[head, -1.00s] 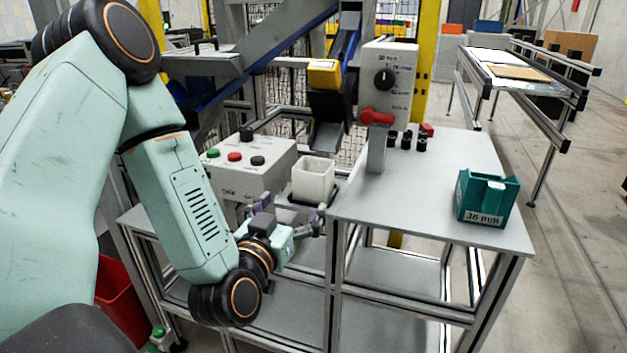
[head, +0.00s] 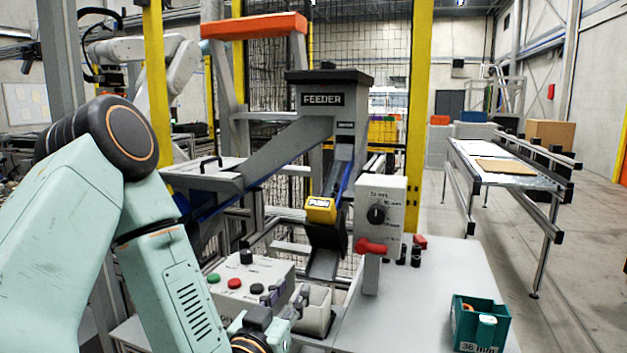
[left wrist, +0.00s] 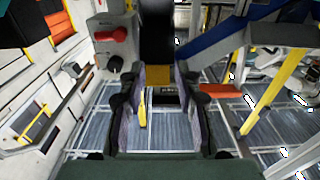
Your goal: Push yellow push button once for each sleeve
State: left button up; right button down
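The yellow push button (head: 320,209) is on the dark chute (head: 327,236) below the feeder (head: 330,95). In the left wrist view a yellow patch (left wrist: 158,75), which looks like the button, lies ahead between my fingers. My left gripper (head: 286,297) is in front of the white bin (head: 318,318), lower than the button and apart from it. In the left wrist view its two fingers (left wrist: 154,112) stand apart with nothing held between them. Several small black cylinders (head: 403,254), perhaps sleeves, stand on the table behind the red-handled box. My right gripper is not in view.
A grey control box (head: 250,284) with green, red and black buttons stands left of the gripper. A grey selector box (head: 378,215) with a red handle (head: 371,247) stands to the right. A green bin (head: 478,322) marked 36 mm sits on the grey table (head: 440,285).

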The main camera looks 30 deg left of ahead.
pick_arm(q)
notch_tip(320, 180, up, 7)
jog(key=p, duration=0.5)
jog(key=shift+w, duration=0.15)
jog(key=c, duration=0.6)
jog(key=shift+g, duration=0.7)
notch_tip(320, 180, up, 14)
jog(key=p, duration=1.5)
jog(key=shift+w+f, duration=0.1)
jog(key=shift+f, duration=0.05)
grip_shut()
jog(key=shift+d+f+g+h+p, duration=0.25)
jog(key=shift+f+g, duration=0.25)
jog(key=shift+f, duration=0.35)
jog(key=shift+a, duration=0.1)
